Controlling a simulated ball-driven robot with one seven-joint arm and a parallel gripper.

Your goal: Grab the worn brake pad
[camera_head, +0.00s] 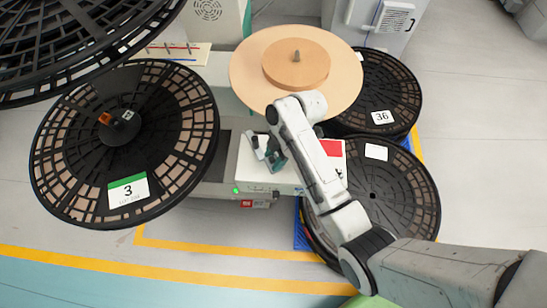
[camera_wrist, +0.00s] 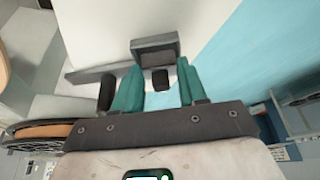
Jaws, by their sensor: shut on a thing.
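My gripper (camera_head: 271,156) is low over the white-topped machine unit (camera_head: 257,174), beside a small grey and dark bracket-like piece (camera_head: 257,144). In the wrist view, the teal fingers of my gripper (camera_wrist: 160,76) stand apart, with a dark grey block (camera_wrist: 155,48) and its black stub between and just beyond their tips. I take this block to be the worn brake pad, held between the fingers. Its wear cannot be made out. In the head view the fingertips are small and partly hidden by my arm.
A large black reel marked 3 (camera_head: 128,190) stands left of the unit. A tan disc (camera_head: 340,92) lies behind it. Black reels, one marked 36 (camera_head: 385,95), lie at the right. A yellow line (camera_head: 70,262) crosses the floor in front, where the floor is clear.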

